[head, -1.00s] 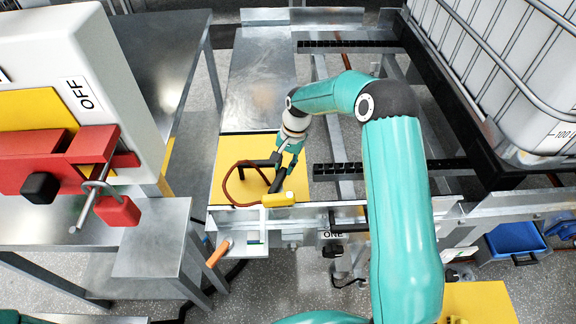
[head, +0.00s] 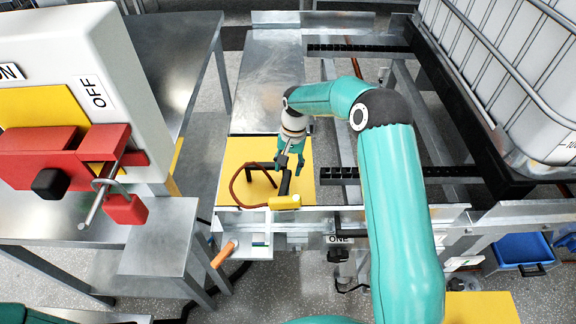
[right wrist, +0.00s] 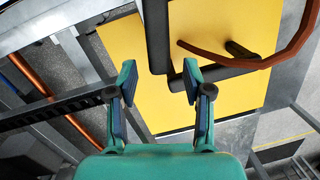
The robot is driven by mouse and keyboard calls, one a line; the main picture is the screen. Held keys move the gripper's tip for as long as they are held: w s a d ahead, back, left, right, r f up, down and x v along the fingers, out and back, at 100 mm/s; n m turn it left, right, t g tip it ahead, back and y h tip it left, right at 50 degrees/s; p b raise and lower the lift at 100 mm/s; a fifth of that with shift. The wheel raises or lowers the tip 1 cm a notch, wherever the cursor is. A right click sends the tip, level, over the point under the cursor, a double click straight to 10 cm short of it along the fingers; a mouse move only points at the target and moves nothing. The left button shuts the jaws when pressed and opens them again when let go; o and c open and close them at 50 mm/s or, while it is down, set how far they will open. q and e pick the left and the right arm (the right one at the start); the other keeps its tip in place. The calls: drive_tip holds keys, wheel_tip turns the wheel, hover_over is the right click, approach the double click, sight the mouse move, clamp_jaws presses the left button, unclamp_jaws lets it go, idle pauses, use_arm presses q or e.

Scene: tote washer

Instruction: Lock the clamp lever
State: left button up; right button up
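The black clamp lever (head: 285,184) stands over a yellow plate (head: 229,182), with a yellow block (head: 285,203) at its near end. In the right wrist view, the lever (right wrist: 156,35) runs down from the top edge and its end lies between my finger lines. A black crossbar (right wrist: 225,73) reaches right from beside the right finger. My right gripper (head: 291,170) is over the plate at the lever. In the wrist view the gripper (right wrist: 158,82) has its fingers apart, with clear gaps; contact with the lever cannot be told. My left gripper is out of view.
A brown hose (head: 234,185) loops over the plate beside the lever. An orange handle (head: 223,254) sticks out below the plate's front edge. A switch box (head: 147,95) with red parts stands at left. A caged white tank (head: 500,70) stands at right.

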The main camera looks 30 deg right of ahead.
wheel_tip(320, 180, up, 12)
drive_tip(key=d, duration=0.1)
drive_tip(key=shift+w+d, duration=0.3)
idle(0.3)
drive_tip(key=shift+f, duration=0.1)
